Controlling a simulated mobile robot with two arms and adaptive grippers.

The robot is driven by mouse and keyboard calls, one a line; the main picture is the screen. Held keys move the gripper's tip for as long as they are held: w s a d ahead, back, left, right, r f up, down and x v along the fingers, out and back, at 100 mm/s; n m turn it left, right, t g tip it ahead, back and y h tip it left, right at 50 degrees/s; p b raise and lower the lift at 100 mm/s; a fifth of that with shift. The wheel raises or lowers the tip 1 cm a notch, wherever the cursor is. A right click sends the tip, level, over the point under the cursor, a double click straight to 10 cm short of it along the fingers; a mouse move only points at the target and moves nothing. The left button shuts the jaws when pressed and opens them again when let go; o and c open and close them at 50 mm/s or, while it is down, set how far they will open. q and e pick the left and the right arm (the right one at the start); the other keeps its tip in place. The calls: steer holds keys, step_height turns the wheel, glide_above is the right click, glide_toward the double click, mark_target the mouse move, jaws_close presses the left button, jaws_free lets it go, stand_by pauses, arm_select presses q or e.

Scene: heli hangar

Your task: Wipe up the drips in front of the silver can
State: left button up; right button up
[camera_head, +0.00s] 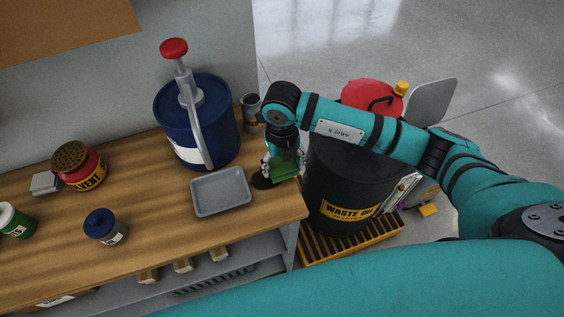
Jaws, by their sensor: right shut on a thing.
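The silver can (250,113) stands at the back right of the wooden bench, partly covered by my right wrist. My right gripper (281,169) points down near the bench's right end, in front of the can. It is shut on a green pad (286,172), which is low at the bench top; I cannot tell whether it touches the wood. A dark wet patch (261,182) lies on the wood just left of the pad, and the gripper and pad may hide part of it. My left gripper is not in view.
A grey tray (221,208) lies just left of the patch. A blue pump drum (211,124) stands behind it. A black waste oil drum (346,184) stands beyond the bench's right edge. A solvent can (80,168) and blue jar (104,227) stand left, with bare wood between.

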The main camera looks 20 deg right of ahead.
mark_target(267, 179)
steer(key=shift+f+b, duration=0.6)
steer(key=shift+f, duration=0.1)
steer(key=shift+a, duration=0.1)
steer(key=shift+a+b, duration=0.35)
steer(key=shift+a, duration=1.7)
steer(key=shift+s+a+b, duration=0.15)
steer(key=shift+a+b, duration=0.45)
steer(key=shift+a, duration=1.4)
steer(key=shift+d, duration=0.1)
steer(key=shift+d+r, duration=0.1)
steer(key=shift+d, duration=1.9)
steer(key=shift+d+b, duration=0.3)
steer(key=shift+d, duration=1.75)
steer(key=shift+f, duration=0.2)
